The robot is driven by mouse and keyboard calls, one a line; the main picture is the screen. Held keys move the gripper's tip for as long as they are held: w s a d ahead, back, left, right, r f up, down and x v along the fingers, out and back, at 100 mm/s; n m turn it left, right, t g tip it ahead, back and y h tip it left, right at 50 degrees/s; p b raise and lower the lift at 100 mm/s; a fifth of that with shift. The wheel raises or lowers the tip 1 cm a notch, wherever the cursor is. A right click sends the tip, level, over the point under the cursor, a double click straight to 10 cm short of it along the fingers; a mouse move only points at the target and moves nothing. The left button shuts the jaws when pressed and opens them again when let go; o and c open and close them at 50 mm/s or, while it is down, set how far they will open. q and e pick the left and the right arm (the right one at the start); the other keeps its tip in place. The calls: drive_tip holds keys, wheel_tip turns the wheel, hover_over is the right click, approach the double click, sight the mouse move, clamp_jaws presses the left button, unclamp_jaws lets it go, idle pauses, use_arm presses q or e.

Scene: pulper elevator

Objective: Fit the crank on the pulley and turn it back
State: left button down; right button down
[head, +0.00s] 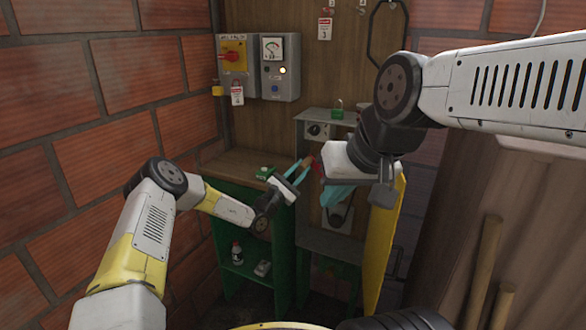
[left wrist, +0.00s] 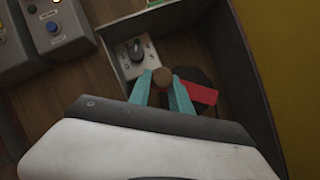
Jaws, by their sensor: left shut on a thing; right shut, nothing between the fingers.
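The crank (head: 308,162) has a brown wooden grip and a red arm; it also shows in the left wrist view (left wrist: 200,93). My left gripper (head: 300,170) is shut on its grip, with teal fingertips on both sides of the round end (left wrist: 162,77). A dark round part, perhaps the pulley (left wrist: 190,76), lies behind the red arm inside the grey housing. I cannot tell whether the crank is seated on it. My right gripper (head: 338,195) is shut and empty, just right of and below the crank, in front of the open housing.
The grey housing (head: 312,114) has a dial and a green padlock (head: 337,110) on top. A yellow door (head: 384,240) stands open at its right. A green shelf unit (head: 246,225) is at left. Switch boxes (head: 280,68) hang on the back wall.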

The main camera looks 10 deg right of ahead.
use_arm(q)
drive_tip(key=shift+t, duration=0.3)
drive_tip(key=shift+s+a, duration=0.4)
drive_tip(key=shift+s, duration=0.2)
drive_tip(key=shift+s+a, duration=0.5)
drive_tip(key=shift+s, duration=0.25)
idle(0.4)
drive_tip(key=shift+s+a, duration=0.7)
drive_tip(key=shift+s, duration=0.25)
drive_tip(key=shift+s+a, duration=0.55)
drive_tip(key=shift+s, duration=0.3)
drive_tip(key=shift+s+a, duration=0.55)
drive_tip(key=shift+s, duration=0.25)
drive_tip(key=shift+s+a, duration=0.55)
drive_tip(key=shift+s, duration=0.3)
